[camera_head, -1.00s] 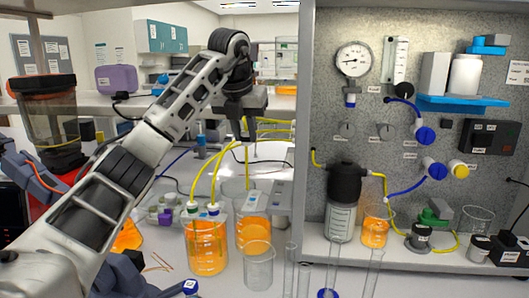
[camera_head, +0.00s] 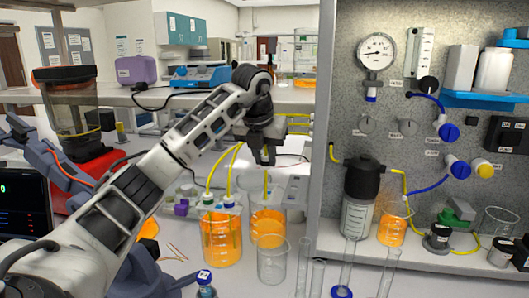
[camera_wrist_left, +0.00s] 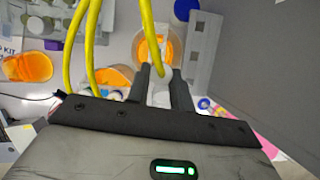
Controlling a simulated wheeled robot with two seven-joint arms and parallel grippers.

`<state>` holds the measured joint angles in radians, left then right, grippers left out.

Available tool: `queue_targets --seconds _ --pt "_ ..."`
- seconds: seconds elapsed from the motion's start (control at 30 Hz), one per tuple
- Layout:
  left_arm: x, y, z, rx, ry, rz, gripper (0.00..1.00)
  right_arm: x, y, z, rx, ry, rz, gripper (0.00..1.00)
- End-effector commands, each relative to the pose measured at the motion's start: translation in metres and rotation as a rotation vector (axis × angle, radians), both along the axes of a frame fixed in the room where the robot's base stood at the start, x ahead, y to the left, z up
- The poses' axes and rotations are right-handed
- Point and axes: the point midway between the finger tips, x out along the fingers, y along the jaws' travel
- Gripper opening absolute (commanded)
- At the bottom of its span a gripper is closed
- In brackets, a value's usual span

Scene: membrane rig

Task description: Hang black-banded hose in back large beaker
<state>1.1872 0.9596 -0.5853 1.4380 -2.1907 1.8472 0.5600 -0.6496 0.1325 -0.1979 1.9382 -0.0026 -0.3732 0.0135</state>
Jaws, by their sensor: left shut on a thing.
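The back large beaker (camera_head: 268,226) holds orange liquid and stands behind and to the right of the front large beaker. My left gripper (camera_head: 266,160) points down above its mouth. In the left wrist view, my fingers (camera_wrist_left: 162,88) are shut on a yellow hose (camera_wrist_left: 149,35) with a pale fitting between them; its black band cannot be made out. The back beaker's orange liquid (camera_wrist_left: 148,50) shows beyond the fingers. The hose's lower end is hard to see, so I cannot tell whether it is inside the beaker. My right gripper is not in view.
The front large beaker (camera_head: 221,246) holds orange liquid and two yellow hoses. An empty glass beaker (camera_head: 272,264) stands in front of the back beaker. The grey rig panel (camera_head: 345,100) rises close on the right, with a black-capped bottle (camera_head: 357,217) on its shelf.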

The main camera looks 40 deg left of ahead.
Motion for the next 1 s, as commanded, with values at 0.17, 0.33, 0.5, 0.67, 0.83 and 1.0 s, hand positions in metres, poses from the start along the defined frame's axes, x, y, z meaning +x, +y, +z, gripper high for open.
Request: queue_targets --seconds 0.17,0.33,0.5,0.67,0.83,1.0 --pt "0.0 0.0 -0.01 0.0 0.001 0.001 0.0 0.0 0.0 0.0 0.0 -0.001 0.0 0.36" --pt "0.0 0.001 -0.018 0.0 0.0 0.002 0.0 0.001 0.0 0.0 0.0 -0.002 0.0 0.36" --pt "0.0 0.0 -0.026 0.0 0.0 0.001 0.0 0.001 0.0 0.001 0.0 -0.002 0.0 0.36" --pt "-0.001 0.001 -0.034 0.0 0.001 0.001 0.0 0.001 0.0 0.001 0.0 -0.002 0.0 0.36" --pt "0.0 0.0 -0.043 0.0 0.001 0.001 0.0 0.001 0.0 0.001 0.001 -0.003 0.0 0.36" --pt "-0.001 0.0 -0.052 0.0 0.002 0.001 0.0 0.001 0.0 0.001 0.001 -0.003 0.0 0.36"
